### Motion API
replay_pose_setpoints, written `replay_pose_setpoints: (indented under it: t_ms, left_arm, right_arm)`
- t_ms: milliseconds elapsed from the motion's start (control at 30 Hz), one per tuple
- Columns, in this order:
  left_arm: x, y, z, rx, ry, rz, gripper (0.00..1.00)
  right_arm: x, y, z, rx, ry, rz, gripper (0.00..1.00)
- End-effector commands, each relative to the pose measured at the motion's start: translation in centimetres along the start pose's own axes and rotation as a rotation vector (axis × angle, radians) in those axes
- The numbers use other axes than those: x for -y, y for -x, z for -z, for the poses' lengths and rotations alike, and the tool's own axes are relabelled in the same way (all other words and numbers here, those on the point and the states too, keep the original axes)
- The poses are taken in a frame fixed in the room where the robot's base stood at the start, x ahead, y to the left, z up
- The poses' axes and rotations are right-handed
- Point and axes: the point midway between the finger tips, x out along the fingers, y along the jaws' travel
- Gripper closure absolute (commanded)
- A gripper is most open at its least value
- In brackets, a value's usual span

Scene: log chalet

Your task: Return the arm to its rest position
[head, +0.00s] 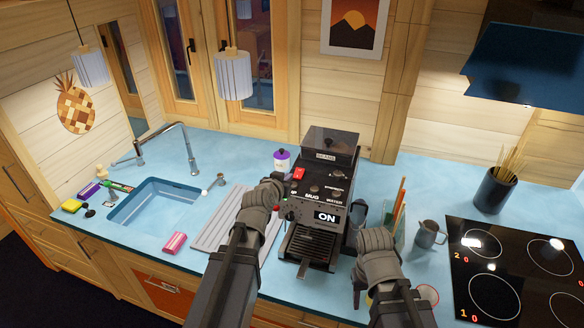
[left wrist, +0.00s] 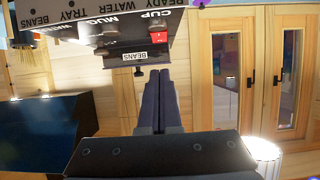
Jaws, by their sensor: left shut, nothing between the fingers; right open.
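Both my arms reach over the blue counter (head: 215,268). My left gripper (head: 281,192) is beside the left side of a black coffee machine (head: 318,190), close to its front panel in the head view. In the left wrist view my left gripper (left wrist: 161,92) has its fingers together with nothing between them. The coffee machine (left wrist: 95,25) shows upside down there, beyond the fingertips, with a red switch (left wrist: 159,37). Its lit panel (head: 327,217) reads ON. My right gripper (head: 372,238) is in front of the machine's right side; its fingertips are largely hidden.
A grey jug (head: 427,235) and a utensil holder (head: 396,232) stand close to my right gripper. A black hob (head: 510,275) is further right. A ridged drainboard (head: 212,232) and sink (head: 150,212) lie left. A pendant lamp (head: 233,75) hangs above the counter.

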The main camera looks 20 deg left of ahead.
Motion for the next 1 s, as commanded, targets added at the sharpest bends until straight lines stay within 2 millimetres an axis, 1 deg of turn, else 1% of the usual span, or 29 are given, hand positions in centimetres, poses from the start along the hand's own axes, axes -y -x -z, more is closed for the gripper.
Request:
replay_pose_setpoints:
  t_ms: [33, 100, 200, 633, 700, 767, 867, 900, 967, 1000]
  left_arm:
    - [0.0, 1.0, -0.3, 0.000, 0.001, 0.000, 1.00]
    - [0.0, 1.6, -0.5, 0.000, -0.001, 0.000, 1.00]
    - [0.0, 1.9, -0.6, 0.000, -0.001, 0.000, 1.00]
    - [0.0, 1.8, -0.6, 0.000, -0.001, 0.000, 1.00]
    - [-0.3, 1.7, -1.1, 0.009, -0.003, -0.007, 1.00]
    - [-1.2, 1.3, -2.4, 0.036, -0.007, -0.025, 1.00]
    - [-4.2, 0.6, -6.5, 0.130, -0.027, -0.082, 1.00]
    - [-5.7, 0.3, -8.8, 0.187, -0.039, -0.111, 1.00]
    - [-8.2, 0.1, -12.6, 0.286, -0.060, -0.153, 1.00]
    - [-9.7, 0.2, -15.2, 0.357, -0.076, -0.177, 1.00]
  right_arm:
    - [0.0, 0.1, 0.0, 0.000, -0.001, 0.000, 0.50]
    - [0.0, 0.2, 0.0, 0.000, -0.001, 0.000, 0.50]
    - [0.0, 0.2, 0.0, 0.000, -0.001, 0.000, 0.50]
    - [0.0, 0.1, 0.0, 0.000, -0.001, 0.000, 0.50]
    - [0.0, -0.2, 0.0, 0.000, -0.001, 0.000, 0.50]
    - [0.1, -0.9, 0.1, 0.000, -0.001, 0.000, 0.50]
    - [0.3, -3.2, 0.2, -0.001, 0.001, 0.000, 0.50]
    - [0.4, -4.3, 0.3, -0.001, 0.001, -0.001, 0.50]
    - [0.6, -6.2, 0.4, -0.001, 0.003, -0.001, 0.50]
    - [0.7, -7.4, 0.5, -0.001, 0.004, -0.001, 0.50]
